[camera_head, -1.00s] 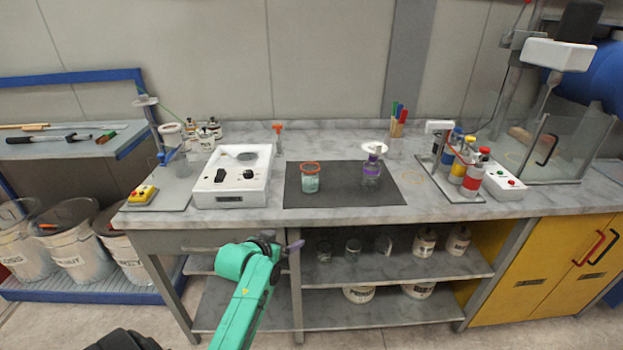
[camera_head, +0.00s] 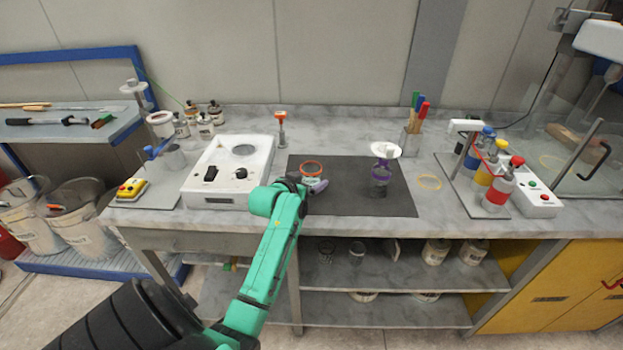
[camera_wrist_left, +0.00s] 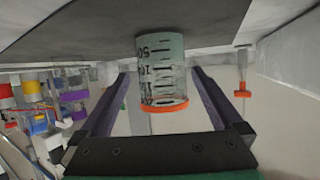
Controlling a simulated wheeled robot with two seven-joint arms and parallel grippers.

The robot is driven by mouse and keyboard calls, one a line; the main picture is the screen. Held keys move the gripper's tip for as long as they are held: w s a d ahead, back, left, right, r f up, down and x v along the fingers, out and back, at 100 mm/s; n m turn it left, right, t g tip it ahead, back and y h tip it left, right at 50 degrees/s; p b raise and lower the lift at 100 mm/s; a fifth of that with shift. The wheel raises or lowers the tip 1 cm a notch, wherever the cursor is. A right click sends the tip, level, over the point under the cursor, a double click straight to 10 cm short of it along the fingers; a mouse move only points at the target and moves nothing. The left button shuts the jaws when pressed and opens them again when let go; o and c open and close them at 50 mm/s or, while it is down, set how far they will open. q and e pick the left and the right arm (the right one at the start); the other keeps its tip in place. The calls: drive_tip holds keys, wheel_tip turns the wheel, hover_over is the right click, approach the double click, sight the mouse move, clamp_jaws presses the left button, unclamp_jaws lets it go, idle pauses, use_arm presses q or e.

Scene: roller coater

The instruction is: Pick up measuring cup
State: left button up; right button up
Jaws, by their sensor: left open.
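The measuring cup (camera_head: 311,168) is clear with an orange rim and stands on the dark mat (camera_head: 345,203). My left gripper (camera_head: 306,186) is at the front of the cup and partly hides its lower part. In the left wrist view, which is upside down, the cup (camera_wrist_left: 162,78) shows black scale marks and pale green contents at its base. The open fingers of the left gripper (camera_wrist_left: 160,73) lie on either side of it, with gaps left and right. My right gripper is in neither view.
A white scale (camera_head: 228,172) is close on the left, with an orange-topped tool (camera_head: 281,128) behind. A bottle rack (camera_head: 485,180) stands further right.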

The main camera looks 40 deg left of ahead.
use_arm(q)
drive_tip(key=x, duration=0.2)
drive_tip(key=p+x, duration=0.1)
drive_tip(key=x, duration=0.1)
drive_tip(key=shift+w+a+r, duration=0.1)
drive_tip(key=shift+w+a, duration=0.15)
drive_tip(key=shift+w, duration=0.15)
drive_tip(key=shift+w+f, duration=0.25)
drive_tip(key=shift+w, duration=0.1)
drive_tip(key=c, duration=1.5)
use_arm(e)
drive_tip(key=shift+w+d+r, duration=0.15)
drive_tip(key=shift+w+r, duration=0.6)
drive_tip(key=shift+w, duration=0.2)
use_arm(q)
drive_tip(key=shift+o, duration=0.2)
drive_tip(key=shift+r, duration=0.1)
wheel_tip(320, 180, up, 20)
drive_tip(key=b, duration=0.2)
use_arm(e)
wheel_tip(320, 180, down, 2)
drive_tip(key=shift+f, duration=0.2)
